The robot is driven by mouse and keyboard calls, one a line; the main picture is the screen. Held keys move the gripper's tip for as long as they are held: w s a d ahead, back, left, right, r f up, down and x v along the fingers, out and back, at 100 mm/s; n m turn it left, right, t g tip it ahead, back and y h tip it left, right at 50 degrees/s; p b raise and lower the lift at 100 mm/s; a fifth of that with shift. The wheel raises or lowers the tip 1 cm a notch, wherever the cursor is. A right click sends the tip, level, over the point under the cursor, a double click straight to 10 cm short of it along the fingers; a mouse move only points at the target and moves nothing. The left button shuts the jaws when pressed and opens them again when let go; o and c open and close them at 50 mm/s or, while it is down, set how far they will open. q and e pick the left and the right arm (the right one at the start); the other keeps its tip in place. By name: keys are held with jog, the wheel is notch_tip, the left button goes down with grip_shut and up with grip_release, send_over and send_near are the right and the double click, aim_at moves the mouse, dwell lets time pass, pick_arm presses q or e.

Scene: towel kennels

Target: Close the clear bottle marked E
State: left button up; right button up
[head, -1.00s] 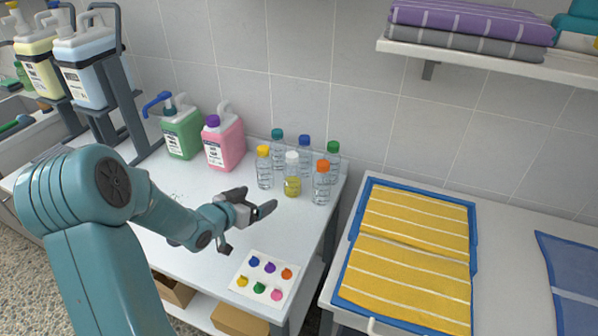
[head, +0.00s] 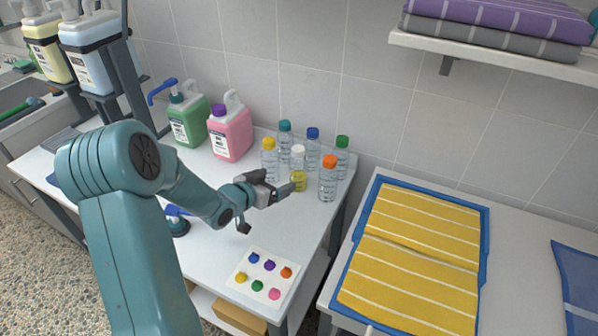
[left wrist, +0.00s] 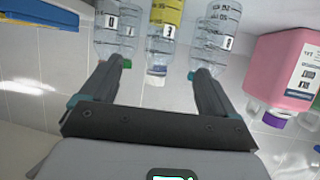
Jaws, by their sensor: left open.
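Several small clear bottles stand upright in a group at the back right of the white table. In the head view they have a yellow cap (head: 268,144), teal cap (head: 285,126), blue cap (head: 312,133), green cap (head: 342,142), orange cap (head: 329,161) and white cap (head: 298,151); the white-capped one holds yellow liquid. I cannot read which is marked E. My left gripper (head: 267,208) is open and empty in front of the group. The left wrist view shows bottles upside down beyond the spread fingers, the yellow-liquid bottle (left wrist: 162,35) between them. My right gripper is not in view.
A green jug (head: 188,128) and pink jug (head: 230,135) stand left of the bottles. A card with coloured spots (head: 242,283) lies near the front edge. A blue tray (head: 482,240) holds yellow towels at right.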

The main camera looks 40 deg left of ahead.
aim_at(293, 175)
pick_arm(q)
jog(key=x, duration=0.8)
jog(key=shift+p, duration=0.35)
jog(key=x, duration=0.2)
jog(key=f+p+x, duration=0.1)
jog(key=x, duration=0.2)
jog(key=shift+s+a, duration=0.1)
jog(key=shift+a, duration=0.05)
jog(key=c, duration=1.1)
jog(key=shift+c, duration=0.2)
